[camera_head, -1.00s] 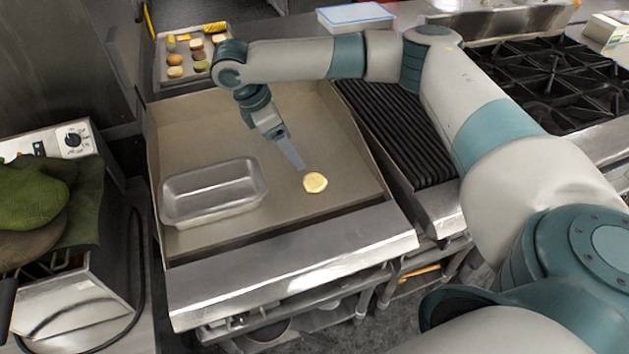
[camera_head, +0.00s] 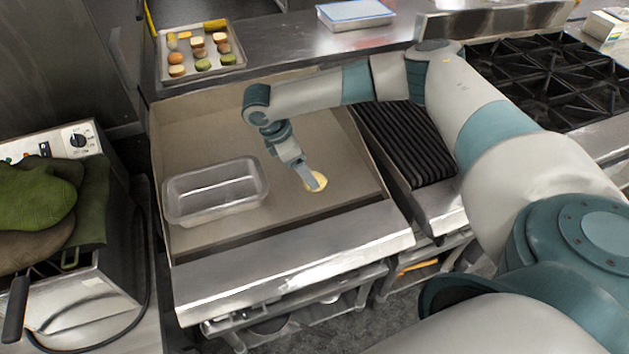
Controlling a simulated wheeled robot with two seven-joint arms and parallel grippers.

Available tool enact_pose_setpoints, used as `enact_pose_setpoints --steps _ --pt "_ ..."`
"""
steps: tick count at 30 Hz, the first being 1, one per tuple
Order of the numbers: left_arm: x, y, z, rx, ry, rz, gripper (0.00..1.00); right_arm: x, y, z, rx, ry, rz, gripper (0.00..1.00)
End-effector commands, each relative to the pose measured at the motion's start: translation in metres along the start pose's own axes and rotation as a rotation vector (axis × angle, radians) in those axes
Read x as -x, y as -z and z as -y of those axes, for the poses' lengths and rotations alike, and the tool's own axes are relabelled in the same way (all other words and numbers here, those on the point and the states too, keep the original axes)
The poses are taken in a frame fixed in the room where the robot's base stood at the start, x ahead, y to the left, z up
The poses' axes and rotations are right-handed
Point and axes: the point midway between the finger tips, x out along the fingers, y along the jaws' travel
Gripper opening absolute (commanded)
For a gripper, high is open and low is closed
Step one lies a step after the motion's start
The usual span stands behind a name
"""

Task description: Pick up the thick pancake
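The thick pancake (camera_head: 321,181) is a small pale yellow disc on the flat griddle (camera_head: 290,215), right of a clear loaf-shaped pan. My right gripper (camera_head: 312,186) points down at the pancake and covers part of its left side. Its fingers overlap in this view, so I cannot tell whether they are open or shut, or touching the pancake. My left gripper is not in view.
The clear rectangular pan (camera_head: 215,209) stands on the griddle's left part. A tray (camera_head: 238,62) of macarons and other foods is behind the griddle. A ribbed grill (camera_head: 418,150) and burners lie to the right. Green mitts (camera_head: 92,205) lie at left.

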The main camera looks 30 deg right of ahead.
Motion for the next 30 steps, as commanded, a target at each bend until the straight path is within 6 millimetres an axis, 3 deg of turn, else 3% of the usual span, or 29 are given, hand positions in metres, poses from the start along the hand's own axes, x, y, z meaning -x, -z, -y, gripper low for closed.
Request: enact_pose_setpoints --steps 5,16,30 --pt "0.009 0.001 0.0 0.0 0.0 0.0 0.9 -0.007 0.0 0.0 0.0 0.002 0.001 0.75" --pt "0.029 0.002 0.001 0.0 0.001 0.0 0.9 -0.048 0.002 -0.001 0.0 0.001 0.002 0.75" --pt "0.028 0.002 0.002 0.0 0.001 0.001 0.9 -0.052 0.003 -0.002 0.0 0.0 0.001 0.75"
